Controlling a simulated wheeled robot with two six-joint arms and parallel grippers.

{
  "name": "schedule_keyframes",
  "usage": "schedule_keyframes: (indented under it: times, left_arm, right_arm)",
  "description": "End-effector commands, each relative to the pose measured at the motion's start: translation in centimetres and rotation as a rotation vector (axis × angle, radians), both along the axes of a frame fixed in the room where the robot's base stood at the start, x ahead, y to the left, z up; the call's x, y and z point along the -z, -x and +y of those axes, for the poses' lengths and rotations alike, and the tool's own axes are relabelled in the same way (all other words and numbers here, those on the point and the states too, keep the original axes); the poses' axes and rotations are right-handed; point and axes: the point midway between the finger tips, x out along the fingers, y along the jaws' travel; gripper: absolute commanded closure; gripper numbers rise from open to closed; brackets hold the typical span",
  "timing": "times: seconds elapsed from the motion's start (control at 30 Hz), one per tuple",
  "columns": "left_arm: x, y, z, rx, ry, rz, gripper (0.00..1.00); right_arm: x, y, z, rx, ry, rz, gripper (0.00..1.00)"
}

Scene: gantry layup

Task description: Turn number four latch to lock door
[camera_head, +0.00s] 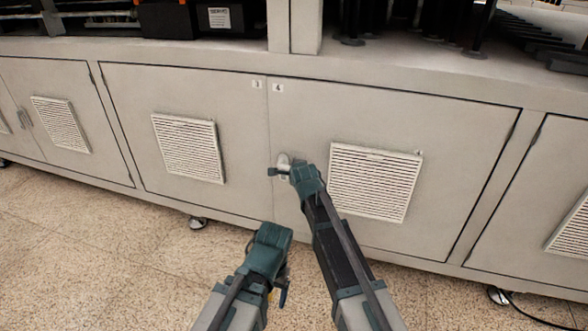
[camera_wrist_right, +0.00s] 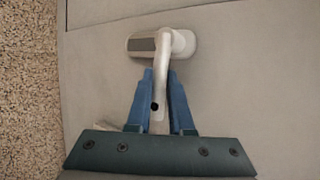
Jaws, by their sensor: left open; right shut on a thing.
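The number four latch is a silver-grey handle (camera_head: 284,159) near the left edge of the door labelled 4 (camera_head: 380,112). In the right wrist view its rounded base sits flat on the door and its lever (camera_wrist_right: 162,65) runs down between my fingers. My right gripper (camera_wrist_right: 160,82) is shut on the lever, one blue finger on each side. In the head view its hand partly hides the latch. My left gripper (camera_head: 281,292) is open and empty, low in front of the cabinet, with its fingers partly hidden.
Door 3 (camera_head: 130,110) lies left of door 4, level with it at the seam. Both doors carry white louvred vents (camera_head: 375,182). Black equipment (camera_head: 190,20) stands on the shelf above. The speckled floor (camera_head: 90,240) is clear at the left; a cable lies at lower right.

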Motion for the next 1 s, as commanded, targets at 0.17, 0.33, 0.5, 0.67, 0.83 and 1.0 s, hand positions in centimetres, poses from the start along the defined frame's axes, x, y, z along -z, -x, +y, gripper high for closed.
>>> schedule_keyframes:
  times: [0.17, 0.33, 0.5, 0.67, 0.83, 1.0]
  left_arm:
    - [0.0, 0.0, 0.0, 0.000, 0.000, 0.000, 0.21]
    - [0.0, 0.0, 0.0, 0.000, 0.000, 0.000, 0.21]
    - [0.0, 0.0, 0.0, 0.000, 0.000, 0.000, 0.21]
    - [0.0, 0.0, 0.0, 0.000, 0.000, 0.000, 0.21]
    - [-0.6, 0.0, 0.0, 0.001, 0.000, 0.000, 0.21]
    - [-1.8, 0.0, 0.0, 0.003, 0.000, 0.000, 0.21]
  right_arm:
    - [0.0, 0.0, -0.1, 0.000, 0.002, 0.001, 0.78]
    - [0.0, 0.0, 0.0, 0.000, 0.001, 0.000, 0.68]
    - [0.0, 0.0, 0.0, -0.001, 0.001, 0.000, 0.68]
    - [0.0, 0.1, 0.0, -0.001, 0.001, 0.000, 0.68]
    - [-0.6, 0.8, -0.1, -0.001, 0.001, 0.000, 0.68]
    - [-1.8, 2.7, -0.4, -0.001, 0.001, 0.000, 0.68]
